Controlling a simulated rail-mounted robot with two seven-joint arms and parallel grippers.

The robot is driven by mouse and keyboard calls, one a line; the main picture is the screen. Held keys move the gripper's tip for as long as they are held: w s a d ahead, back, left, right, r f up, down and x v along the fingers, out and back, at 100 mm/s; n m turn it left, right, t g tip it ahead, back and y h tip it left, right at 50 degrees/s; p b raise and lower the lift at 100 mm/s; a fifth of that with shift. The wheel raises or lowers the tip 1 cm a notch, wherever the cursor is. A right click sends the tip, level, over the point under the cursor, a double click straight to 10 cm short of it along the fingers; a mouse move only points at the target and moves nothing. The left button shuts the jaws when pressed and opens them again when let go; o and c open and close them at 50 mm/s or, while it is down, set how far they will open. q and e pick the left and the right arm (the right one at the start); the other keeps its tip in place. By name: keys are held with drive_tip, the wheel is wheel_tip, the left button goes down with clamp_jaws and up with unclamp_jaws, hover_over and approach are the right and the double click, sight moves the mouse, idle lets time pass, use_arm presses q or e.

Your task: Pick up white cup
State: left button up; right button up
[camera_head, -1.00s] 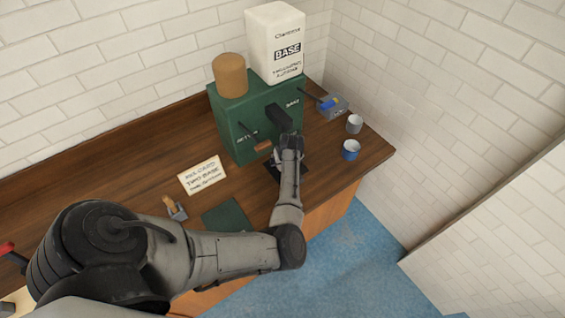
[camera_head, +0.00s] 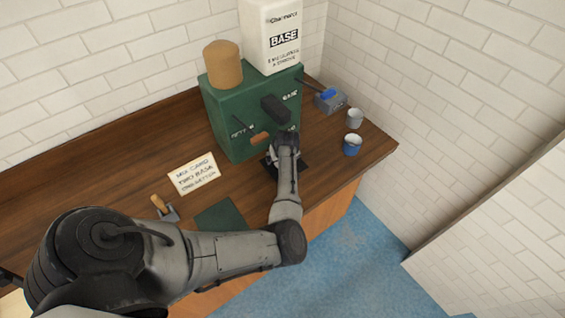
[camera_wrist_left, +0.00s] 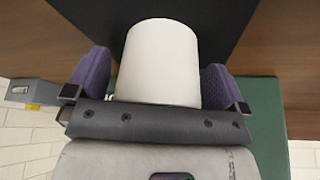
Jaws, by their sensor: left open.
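The white cup (camera_wrist_left: 162,62) shows in the left wrist view, between the two purple fingers of my left gripper (camera_wrist_left: 155,78). The fingers stand apart on either side of it, and whether either touches it is unclear. In the head view my left gripper (camera_head: 284,140) is low over a dark mat (camera_head: 305,164) in front of the green machine (camera_head: 243,134). The cup is hidden there by the gripper and arm. My right gripper is not in view.
A grey cup (camera_head: 355,119) and a blue cup (camera_head: 352,145) stand to the right on the wooden counter (camera_head: 120,150). A black spout (camera_head: 276,108) juts from the machine above my gripper. A sign card (camera_head: 194,174) and a wooden-handled tool (camera_head: 162,205) lie left.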

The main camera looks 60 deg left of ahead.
use_arm(q)
drive_tip(key=shift+c, duration=0.4)
drive_tip(key=c, duration=1.1)
drive_tip(key=shift+r, duration=0.1)
